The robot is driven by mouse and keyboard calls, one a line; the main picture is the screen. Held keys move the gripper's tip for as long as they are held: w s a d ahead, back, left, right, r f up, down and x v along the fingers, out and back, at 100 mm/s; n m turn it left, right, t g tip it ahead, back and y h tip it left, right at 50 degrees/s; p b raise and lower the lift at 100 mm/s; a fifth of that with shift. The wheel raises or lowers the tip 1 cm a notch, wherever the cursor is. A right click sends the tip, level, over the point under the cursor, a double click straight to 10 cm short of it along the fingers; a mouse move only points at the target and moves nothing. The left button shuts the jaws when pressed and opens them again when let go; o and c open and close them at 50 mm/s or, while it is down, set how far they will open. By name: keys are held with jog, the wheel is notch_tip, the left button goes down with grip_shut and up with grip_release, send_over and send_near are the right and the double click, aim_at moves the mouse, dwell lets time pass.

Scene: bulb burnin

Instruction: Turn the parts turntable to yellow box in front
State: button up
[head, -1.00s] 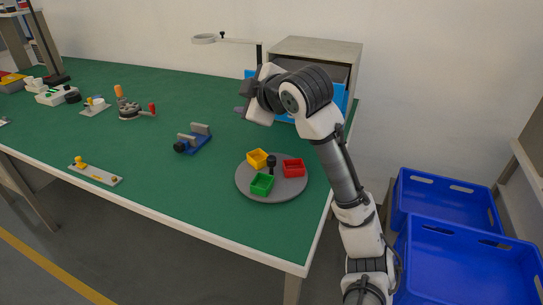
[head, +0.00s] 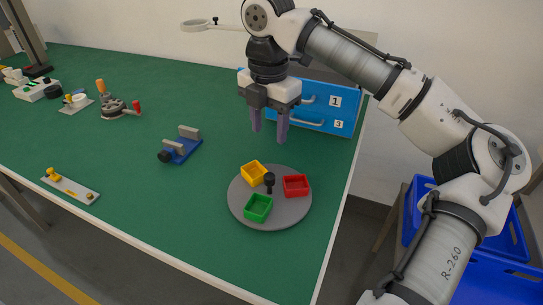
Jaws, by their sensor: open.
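The parts turntable (head: 270,214) is a round grey disc on the green table, near its right edge. It carries a yellow box (head: 253,172) at the back left, a red box (head: 296,185) at the right and a green box (head: 258,207) at the front. A black knob (head: 269,181) stands upright near the middle, between the boxes. My gripper (head: 269,140) points down above and behind the turntable, with its two fingers apart and nothing between them. It is clear of the knob and the boxes.
A blue drawer cabinet (head: 318,117) stands behind my gripper. A blue vise (head: 181,146) sits left of the turntable, and a plate with yellow knobs (head: 70,186) lies at the front left. Blue crates (head: 466,262) stand right of the table.

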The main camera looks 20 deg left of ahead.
aim_at(269, 176)
notch_tip(269, 176, down, 14)
jog(key=shift+w+r, duration=0.1)
jog(key=shift+r, duration=0.05)
dwell(0.4)
grip_shut()
